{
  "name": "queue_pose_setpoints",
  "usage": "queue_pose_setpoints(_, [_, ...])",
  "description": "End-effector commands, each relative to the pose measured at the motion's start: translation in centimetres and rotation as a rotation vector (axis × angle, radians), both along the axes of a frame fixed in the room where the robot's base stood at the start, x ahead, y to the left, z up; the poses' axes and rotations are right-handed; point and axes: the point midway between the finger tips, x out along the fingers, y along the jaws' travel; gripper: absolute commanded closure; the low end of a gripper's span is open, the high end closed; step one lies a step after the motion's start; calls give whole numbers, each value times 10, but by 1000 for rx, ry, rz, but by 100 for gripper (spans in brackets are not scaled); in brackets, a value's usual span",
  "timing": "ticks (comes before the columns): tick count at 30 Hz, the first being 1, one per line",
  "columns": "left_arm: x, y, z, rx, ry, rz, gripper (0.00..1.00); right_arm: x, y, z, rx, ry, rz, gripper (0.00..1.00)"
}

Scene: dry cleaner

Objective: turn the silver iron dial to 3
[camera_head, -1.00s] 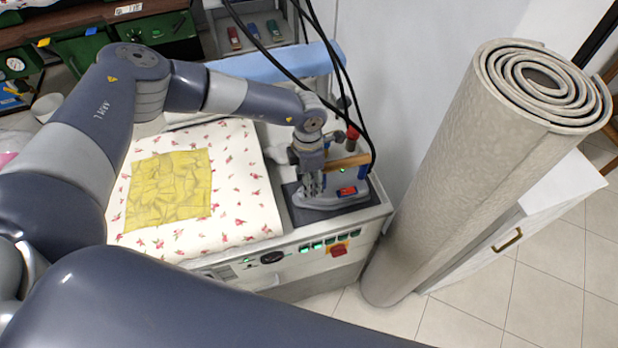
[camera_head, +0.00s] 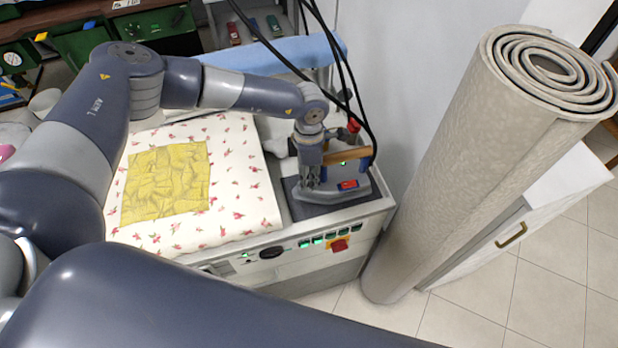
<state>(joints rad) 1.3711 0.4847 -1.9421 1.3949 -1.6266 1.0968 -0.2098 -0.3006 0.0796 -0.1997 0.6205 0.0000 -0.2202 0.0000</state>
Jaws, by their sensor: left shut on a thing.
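The silver iron (camera_head: 342,190) stands flat on a dark pad (camera_head: 322,208) at the right end of the ironing station. My left gripper (camera_head: 311,186) points down at the left part of the iron, beside the handle. It is shut at the iron's dial, which its fingers hide, so I cannot read the setting. My right gripper is not in view.
Black cables (camera_head: 352,85) hang down behind the iron. A yellow cloth (camera_head: 166,180) lies on the flowered board (camera_head: 240,195) to the left. The station's front has switches and a red knob (camera_head: 340,245). A rolled carpet (camera_head: 470,150) leans close on the right.

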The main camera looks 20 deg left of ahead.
Motion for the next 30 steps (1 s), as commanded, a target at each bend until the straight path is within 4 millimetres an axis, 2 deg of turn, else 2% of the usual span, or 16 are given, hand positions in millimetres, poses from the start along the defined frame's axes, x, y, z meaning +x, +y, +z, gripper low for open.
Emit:
queue_pose_setpoints(2, [1, 0, -2, -1, -4, -33, 100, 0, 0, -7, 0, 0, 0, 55])
queue_pose_setpoints(12, [1, -1, 2, -2, -4, -51, 100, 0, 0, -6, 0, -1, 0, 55])
queue_pose_setpoints(13, [1, -1, 2, -2, -4, -51, 70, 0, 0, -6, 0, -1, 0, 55])
queue_pose_setpoints(15, [1, -1, 2, -2, -4, -51, 55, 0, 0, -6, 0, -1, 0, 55])
queue_pose_setpoints(25, [1, 0, 2, 0, -2, -49, 55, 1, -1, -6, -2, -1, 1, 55])
queue_pose_setpoints(30, [3, 0, 18, -1, -5, -48, 55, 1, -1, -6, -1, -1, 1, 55])
